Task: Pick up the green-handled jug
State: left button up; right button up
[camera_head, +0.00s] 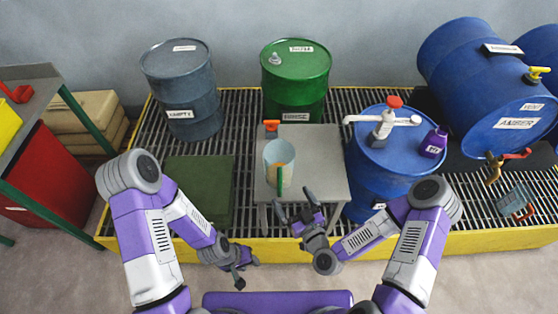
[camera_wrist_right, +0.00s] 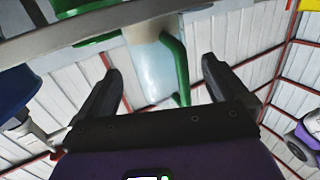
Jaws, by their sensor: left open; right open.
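The green-handled jug (camera_head: 279,153) is pale and translucent. It stands upright on a small grey table (camera_head: 318,160), its green handle (camera_head: 280,180) facing my side. My right gripper (camera_head: 295,203) is open and empty, just in front of the jug and slightly right of the handle, apart from it. In the right wrist view the jug (camera_wrist_right: 148,72) and its green handle (camera_wrist_right: 178,62) show beyond and between the open fingers (camera_wrist_right: 160,75). My left gripper (camera_head: 241,281) is open and empty, low in front of the yellow edge.
A blue drum (camera_head: 378,170) with a white pump and purple bottle (camera_head: 433,143) stands close right of the table. A green drum (camera_head: 297,80) is behind. An orange-handled jug (camera_head: 515,202) sits far right. The yellow edge (camera_head: 290,247) borders the grating.

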aim_at(285, 179)
jog(key=w+b, duration=0.1)
jog(key=w+r, duration=0.1)
jog(key=shift+w+a+t+h+b, duration=0.1)
jog(key=shift+w+t+h+b, duration=0.2)
jog(key=shift+t+b, duration=0.1)
jog(key=x, duration=0.5)
jog(key=shift+w+a+r+b, duration=0.15)
jog(key=shift+w+a+b, duration=0.05)
jog(key=shift+b, duration=0.15)
jog(key=c, duration=0.9)
